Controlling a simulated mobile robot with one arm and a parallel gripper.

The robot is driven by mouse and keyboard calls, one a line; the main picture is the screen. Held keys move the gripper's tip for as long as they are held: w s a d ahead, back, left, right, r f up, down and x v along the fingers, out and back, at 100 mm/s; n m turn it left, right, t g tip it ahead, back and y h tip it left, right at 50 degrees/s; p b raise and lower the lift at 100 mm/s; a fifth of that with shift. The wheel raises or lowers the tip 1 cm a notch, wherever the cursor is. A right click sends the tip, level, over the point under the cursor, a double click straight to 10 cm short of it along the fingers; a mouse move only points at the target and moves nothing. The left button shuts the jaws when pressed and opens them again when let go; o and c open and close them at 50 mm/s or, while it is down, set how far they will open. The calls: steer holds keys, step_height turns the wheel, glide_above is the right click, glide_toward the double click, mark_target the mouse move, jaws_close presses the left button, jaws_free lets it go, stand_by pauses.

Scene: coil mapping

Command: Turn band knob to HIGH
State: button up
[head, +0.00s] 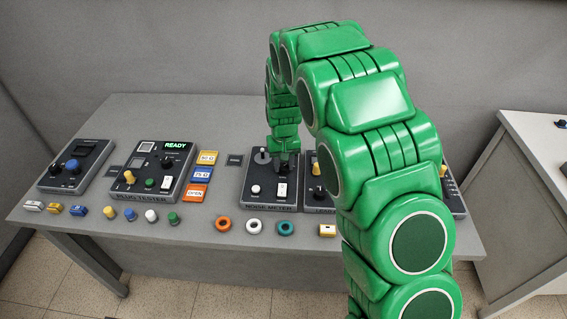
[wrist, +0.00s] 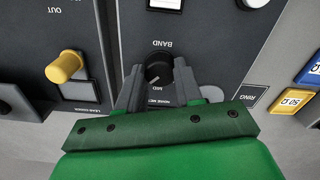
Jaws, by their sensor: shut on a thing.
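The black band knob (wrist: 157,70) sits on the dark noise meter panel (wrist: 205,45), between my fingers in the wrist view. The word BAND reads upside down above it and MID shows just below it. A small pale line shows on the knob's face; I cannot tell which setting it marks. My gripper (wrist: 158,76) is shut on the knob, one finger at each side. In the head view the noise meter (head: 270,200) stands mid-table. My green arm reaches down to its upper part, and my gripper (head: 284,153) partly covers the knob area there.
A yellow knob (wrist: 67,67) on the neighbouring panel is left of my fingers. Blue (wrist: 312,68) and yellow cards lie at right. The plug tester (head: 150,180) stands left of the noise meter. Colored rings and plugs line the table's front edge.

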mark_target(284, 166)
stand_by(0.5)
steer(key=o, duration=1)
steer(key=shift+o, duration=0.2)
step_height(284, 166, up, 7)
steer(key=shift+r, duration=0.45)
